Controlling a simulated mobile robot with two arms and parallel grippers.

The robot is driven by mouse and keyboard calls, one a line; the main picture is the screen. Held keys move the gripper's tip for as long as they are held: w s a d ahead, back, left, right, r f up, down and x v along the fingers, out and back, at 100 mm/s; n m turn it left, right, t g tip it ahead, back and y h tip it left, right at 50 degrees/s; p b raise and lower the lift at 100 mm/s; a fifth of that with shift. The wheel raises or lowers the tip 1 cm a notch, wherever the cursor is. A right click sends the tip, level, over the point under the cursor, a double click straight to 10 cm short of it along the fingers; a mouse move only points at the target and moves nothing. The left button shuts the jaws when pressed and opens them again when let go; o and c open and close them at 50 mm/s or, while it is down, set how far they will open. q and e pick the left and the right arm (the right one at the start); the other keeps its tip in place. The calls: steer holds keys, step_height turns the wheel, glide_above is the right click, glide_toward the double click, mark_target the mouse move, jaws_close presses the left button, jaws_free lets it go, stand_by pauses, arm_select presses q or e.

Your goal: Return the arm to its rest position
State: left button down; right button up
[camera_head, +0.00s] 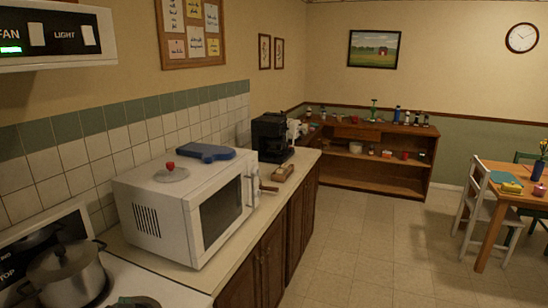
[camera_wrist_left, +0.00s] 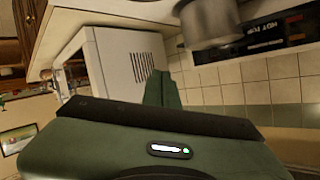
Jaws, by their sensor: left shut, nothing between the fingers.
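My left gripper (camera_head: 135,302) shows only as a small dark green piece at the bottom edge of the head view, above the white stove top (camera_head: 185,297). In the left wrist view, its green fingers (camera_wrist_left: 161,88) are together with nothing between them. The metal pot (camera_head: 65,276) stands on the stove to the left of the gripper in the head view. The pot also shows in the wrist view (camera_wrist_left: 209,22), apart from the fingers. My right gripper is in neither view.
A white microwave (camera_head: 165,212) stands on the counter beyond the stove, with a blue item (camera_head: 206,152) and a red-knobbed lid (camera_head: 171,174) on top. A black coffee maker (camera_head: 271,138) stands farther back. A table (camera_head: 493,190) with chairs is at right. The floor (camera_head: 370,250) between is clear.

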arm_select(q)
steer(key=s+d+f+m+g+h, duration=0.2)
steer(key=s+d+f+g+h, duration=0.3)
steer(key=s+f, duration=0.6)
steer(key=s+d+f+m+g+h, duration=0.1)
steer(key=s+d+f+g+h, duration=0.15)
steer(key=s+d+f, duration=0.85)
steer(key=s+a+f+g+b, duration=0.1)
steer(key=s+a+f+b, duration=0.35)
steer(key=f, duration=1.35)
steer(key=s+f+g+b, duration=0.2)
steer(key=f+b, duration=0.5)
steer(key=f, duration=1.1)
steer(key=s+a+f+b, duration=0.1)
steer(key=s+f+b, duration=0.3)
steer(key=s+f, duration=0.4)
steer(key=s+a+f+m+b, duration=0.1)
steer(key=s+f+b, duration=0.3)
steer(key=s+f, duration=0.4)
step_height(320, 180, down, 7)
steer(key=shift+a+r+g, duration=0.1)
steer(key=shift+a+g, duration=0.25)
steer(key=shift+a, duration=0.05)
